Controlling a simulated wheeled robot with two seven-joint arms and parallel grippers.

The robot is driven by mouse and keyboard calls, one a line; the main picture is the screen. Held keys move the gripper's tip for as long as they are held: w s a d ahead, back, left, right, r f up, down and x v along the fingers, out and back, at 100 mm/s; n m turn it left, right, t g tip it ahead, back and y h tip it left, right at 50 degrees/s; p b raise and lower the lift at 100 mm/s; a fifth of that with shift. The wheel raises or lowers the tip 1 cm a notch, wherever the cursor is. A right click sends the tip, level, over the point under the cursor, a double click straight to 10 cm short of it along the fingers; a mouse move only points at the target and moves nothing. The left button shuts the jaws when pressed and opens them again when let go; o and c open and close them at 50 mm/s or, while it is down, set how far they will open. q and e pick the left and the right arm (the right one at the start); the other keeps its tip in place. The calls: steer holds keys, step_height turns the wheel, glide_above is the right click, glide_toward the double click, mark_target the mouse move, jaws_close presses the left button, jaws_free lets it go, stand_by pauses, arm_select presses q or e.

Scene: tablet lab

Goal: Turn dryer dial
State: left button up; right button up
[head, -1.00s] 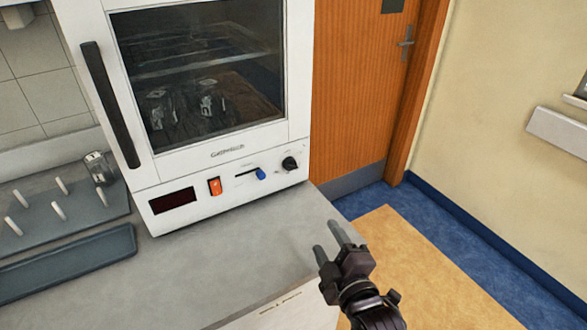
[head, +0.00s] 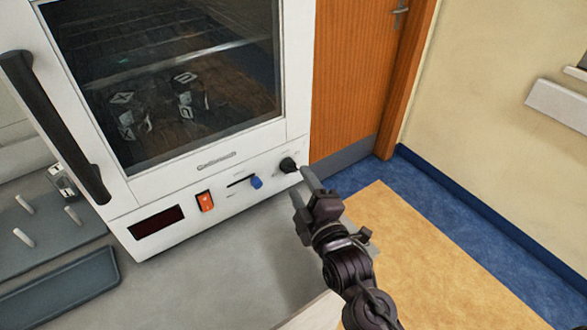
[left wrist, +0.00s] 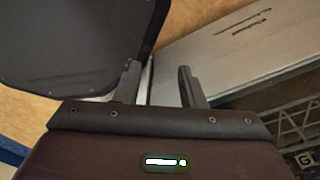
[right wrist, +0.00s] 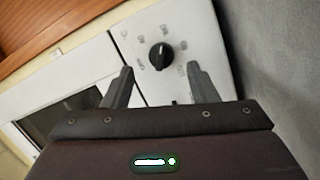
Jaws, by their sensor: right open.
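The white dryer (head: 178,205) stands on the grey bench. Its black dial (head: 289,165) is at the right end of the front panel. The dial also shows in the right wrist view (right wrist: 160,57), a little beyond the fingertips and between their lines. My right gripper (head: 304,184) is open and empty, close to the dial at its lower right in the head view. It looks apart from the dial. My left gripper (left wrist: 159,82) shows only in its own wrist view. Its fingers are apart with nothing seen between them.
A black door handle (head: 54,127) sticks out at left. A grey tray (head: 65,285) and a peg rack lie at the bench's left.

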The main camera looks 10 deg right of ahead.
mark_target(290, 168)
steer(key=w, duration=0.4)
steer(key=shift+w+a+f+p, duration=0.1)
steer(key=shift+w+a+p, duration=0.15)
steer(key=shift+a+p, duration=0.1)
steer(key=c, duration=1)
arm_select(q)
steer(key=shift+w+r, duration=0.15)
steer(key=shift+r, duration=0.35)
arm_select(e)
steer(key=shift+o, duration=0.2)
